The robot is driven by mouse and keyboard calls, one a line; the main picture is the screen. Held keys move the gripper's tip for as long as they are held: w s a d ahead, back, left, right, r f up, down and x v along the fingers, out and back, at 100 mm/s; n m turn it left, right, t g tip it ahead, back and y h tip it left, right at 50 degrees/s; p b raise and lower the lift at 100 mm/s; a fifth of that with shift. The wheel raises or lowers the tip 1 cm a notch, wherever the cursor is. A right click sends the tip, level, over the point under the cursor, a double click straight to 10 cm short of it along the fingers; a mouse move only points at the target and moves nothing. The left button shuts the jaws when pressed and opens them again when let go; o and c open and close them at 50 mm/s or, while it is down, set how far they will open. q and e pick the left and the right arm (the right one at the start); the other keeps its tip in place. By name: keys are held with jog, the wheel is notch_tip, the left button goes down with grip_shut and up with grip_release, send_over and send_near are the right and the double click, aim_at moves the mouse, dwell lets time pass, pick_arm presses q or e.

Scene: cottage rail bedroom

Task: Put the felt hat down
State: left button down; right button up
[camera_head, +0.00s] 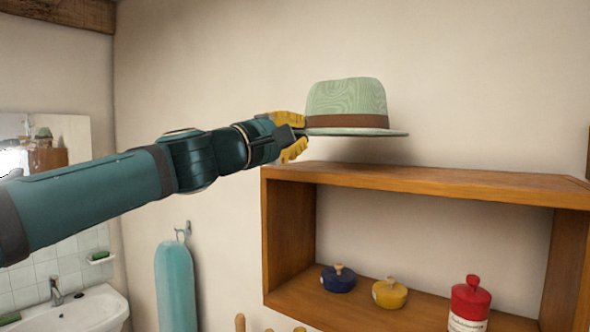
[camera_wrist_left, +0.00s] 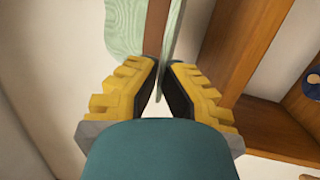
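The felt hat (camera_head: 346,103) is pale green with a brown band. It is upright, its brim level, above the left end of the wooden shelf unit's top (camera_head: 430,181), with a gap below it. My left gripper (camera_head: 301,134) is shut on the near left edge of the brim. In the left wrist view the hat (camera_wrist_left: 127,25) shows at the top, with its thin brim running between the black pads of my left gripper (camera_wrist_left: 163,85). My right gripper is in neither view.
The shelf top is bare. Inside the unit stand a dark blue pot (camera_head: 338,279), a yellow pot (camera_head: 389,293) and a red canister (camera_head: 469,302). A teal ironing board (camera_head: 175,287) hangs on the wall. A sink (camera_head: 80,312) and a mirror (camera_head: 75,140) are at the left.

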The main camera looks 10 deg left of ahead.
aim_at(294, 170)
pick_arm(q)
notch_tip(294, 170, down, 6)
jog(key=b, duration=0.3)
jog(key=shift+s+a, duration=0.1)
jog(key=shift+f, duration=0.15)
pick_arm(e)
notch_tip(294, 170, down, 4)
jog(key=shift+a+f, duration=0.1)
pick_arm(q)
jog(key=c, duration=1.1)
grip_release()
jog(key=shift+c, duration=0.2)
jog(key=b+v, duration=0.2)
jog(key=v, duration=1)
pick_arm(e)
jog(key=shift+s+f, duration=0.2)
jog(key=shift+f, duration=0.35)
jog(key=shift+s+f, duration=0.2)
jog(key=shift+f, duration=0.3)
